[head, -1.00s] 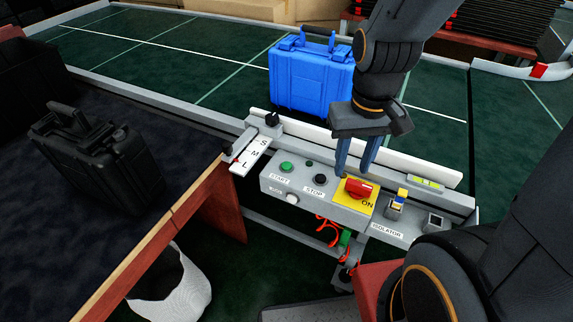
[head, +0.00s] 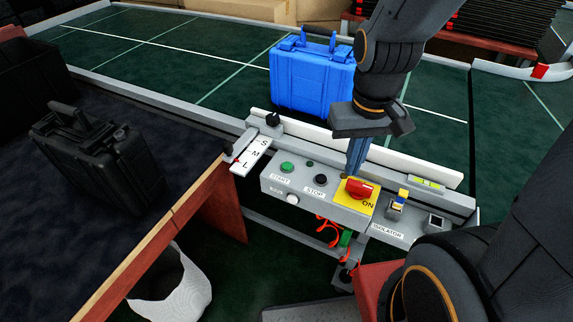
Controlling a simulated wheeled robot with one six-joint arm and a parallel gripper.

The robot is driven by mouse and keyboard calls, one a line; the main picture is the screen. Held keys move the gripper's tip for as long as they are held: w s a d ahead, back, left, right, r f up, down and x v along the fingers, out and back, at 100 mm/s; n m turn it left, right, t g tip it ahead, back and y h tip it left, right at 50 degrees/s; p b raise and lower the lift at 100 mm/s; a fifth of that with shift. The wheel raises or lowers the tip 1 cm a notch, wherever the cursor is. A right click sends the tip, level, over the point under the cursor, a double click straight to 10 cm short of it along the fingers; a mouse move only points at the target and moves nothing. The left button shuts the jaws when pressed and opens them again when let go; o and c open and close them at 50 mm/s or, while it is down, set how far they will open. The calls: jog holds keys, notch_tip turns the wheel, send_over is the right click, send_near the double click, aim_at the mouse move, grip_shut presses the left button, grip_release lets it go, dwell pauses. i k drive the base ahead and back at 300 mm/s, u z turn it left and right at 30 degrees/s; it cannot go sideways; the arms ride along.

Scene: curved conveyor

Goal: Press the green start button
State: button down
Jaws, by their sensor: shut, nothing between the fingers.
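The green start button (head: 287,167) sits on the left of the grey control box (head: 272,184), above a START label. A black stop button (head: 320,180) is to its right. The fingertips are partly hidden by the red switch.
A blue case (head: 312,78) stands on the green conveyor behind the box. A selector marked S, M, L (head: 251,156) is left of the box. A white rail (head: 400,163) runs behind the buttons.

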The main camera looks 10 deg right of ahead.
aim_at(285, 166)
jog(key=u, duration=0.05)
jog(key=k, duration=0.5)
jog(key=u, duration=1)
jog(key=k, duration=0.6)
jog(key=z, duration=1.45)
jog(key=i, duration=0.5)
jog(key=u, duration=0.05)
